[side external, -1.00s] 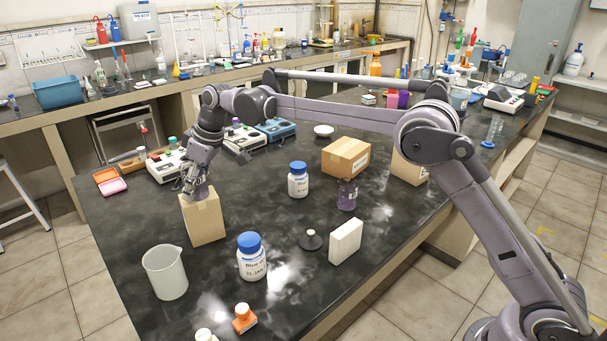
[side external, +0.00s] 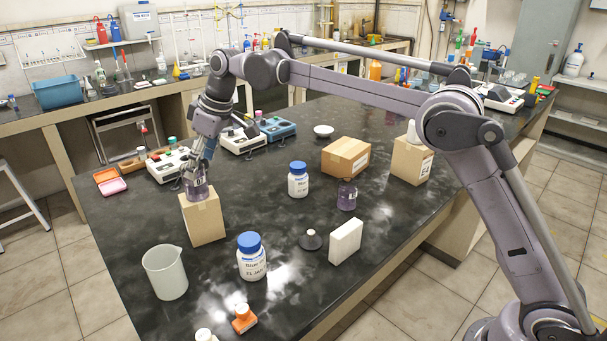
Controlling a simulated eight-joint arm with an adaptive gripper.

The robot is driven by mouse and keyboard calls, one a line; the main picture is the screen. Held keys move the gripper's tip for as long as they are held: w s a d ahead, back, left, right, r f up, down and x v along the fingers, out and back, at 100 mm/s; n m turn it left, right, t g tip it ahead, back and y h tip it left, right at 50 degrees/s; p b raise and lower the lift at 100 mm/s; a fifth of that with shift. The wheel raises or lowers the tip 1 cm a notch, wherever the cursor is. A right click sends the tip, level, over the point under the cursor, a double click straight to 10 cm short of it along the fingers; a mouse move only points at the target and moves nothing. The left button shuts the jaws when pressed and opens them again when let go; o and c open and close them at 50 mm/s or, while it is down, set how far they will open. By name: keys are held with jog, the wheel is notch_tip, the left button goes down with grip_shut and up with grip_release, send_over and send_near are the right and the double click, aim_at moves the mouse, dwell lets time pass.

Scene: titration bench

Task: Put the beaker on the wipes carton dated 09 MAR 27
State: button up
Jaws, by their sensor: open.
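A small purple-tinted glass vessel (side external: 197,190), which looks like a beaker, stands upright on top of a tall tan carton (side external: 205,224) at the left of the bench. My gripper (side external: 192,176) is open, pointing down at the vessel's rim; I cannot tell whether the fingers still touch it. A large translucent beaker (side external: 165,275) stands on the bench in front of that carton. Other cartons are a wide brown one (side external: 345,156) and a tan one (side external: 408,162) at the right with a white item on top. No carton date is readable here.
Blue-capped bottles (side external: 251,258) (side external: 298,181), a purple jar (side external: 347,196), a dark-based knob (side external: 311,240), a white box (side external: 345,241) and an orange-based item (side external: 243,318) stand around the middle and front. Instruments (side external: 170,163) line the back. Bare bench lies between them.

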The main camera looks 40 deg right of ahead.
jog(key=s+d+r+m, duration=0.2)
jog(key=s+d+r, duration=0.4)
jog(key=s+r, duration=0.1)
jog(key=s+d+f+m+t+h, duration=0.1)
jog(key=s+d+m+t, duration=0.1)
jog(key=s+d, duration=0.6)
jog(key=s+d+f+m, duration=0.1)
jog(key=s+d+f, duration=0.1)
jog(key=s+f, duration=0.4)
jog(key=s+d+f+m+t+h, duration=0.1)
jog(key=s+d+f+m, duration=0.1)
jog(key=s+f, duration=0.5)
jog(key=s, duration=0.6)
jog(key=shift+s+d+f+t+h, duration=0.2)
jog(key=shift+s+f+t+h, duration=0.05)
jog(key=shift+s+t+h, duration=0.05)
